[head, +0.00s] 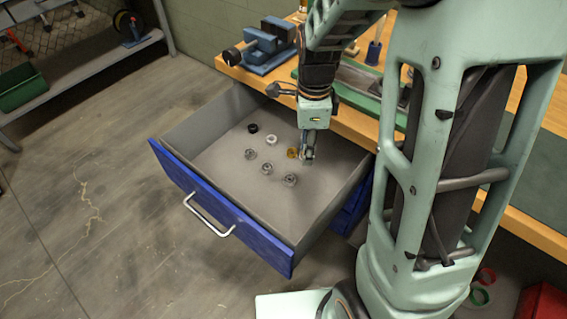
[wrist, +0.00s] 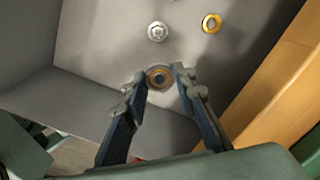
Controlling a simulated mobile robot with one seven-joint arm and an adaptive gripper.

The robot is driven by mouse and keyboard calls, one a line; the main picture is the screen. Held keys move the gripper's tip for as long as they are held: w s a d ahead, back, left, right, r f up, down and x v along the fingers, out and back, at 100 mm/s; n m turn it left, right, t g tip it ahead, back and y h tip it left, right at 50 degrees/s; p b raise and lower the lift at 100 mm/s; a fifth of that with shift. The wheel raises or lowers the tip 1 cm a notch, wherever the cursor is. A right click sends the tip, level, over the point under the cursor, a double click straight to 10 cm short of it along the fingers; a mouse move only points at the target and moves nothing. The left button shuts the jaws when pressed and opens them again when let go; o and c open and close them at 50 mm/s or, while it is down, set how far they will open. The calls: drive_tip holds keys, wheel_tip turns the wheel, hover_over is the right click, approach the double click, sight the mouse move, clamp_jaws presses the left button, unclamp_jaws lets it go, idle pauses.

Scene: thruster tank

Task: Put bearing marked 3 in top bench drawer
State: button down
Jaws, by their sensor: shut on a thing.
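The top bench drawer (head: 222,205), blue-fronted with a grey inside, stands pulled open under the bench. My gripper (head: 308,158) reaches down into it near its right side. In the wrist view, my gripper (wrist: 155,84) is shut on a grey and brown ring-shaped bearing (wrist: 159,77), between the fingertips. No number can be read on it. Other bearings lie on the drawer floor: a black one (head: 252,128), a white one (head: 271,140), a gold one (head: 292,153) and several metallic ones (head: 266,168). The gold one (wrist: 211,23) also shows in the wrist view.
The wooden bench top (head: 350,122) lies behind the drawer, with a blue vise (head: 268,45) on it. The drawer's right wall (head: 335,205) is close to my gripper. Free drawer floor lies at the left and front. A metal shelf (head: 80,75) stands far left.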

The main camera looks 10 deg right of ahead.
sight(303, 182)
drive_tip(key=shift+w+f+m+b, duration=0.25)
drive_tip(key=shift+f+m+b, duration=0.2)
drive_tip(key=shift+f, duration=0.4)
wheel_tip(303, 182, down, 10)
drive_tip(key=b, duration=0.2)
drive_tip(key=shift+r+b, duration=0.1)
drive_tip(key=shift+b, duration=0.3)
drive_tip(key=c, duration=1.6)
unclamp_jaws()
wheel_tip(303, 182, up, 12)
drive_tip(key=p, duration=0.3)
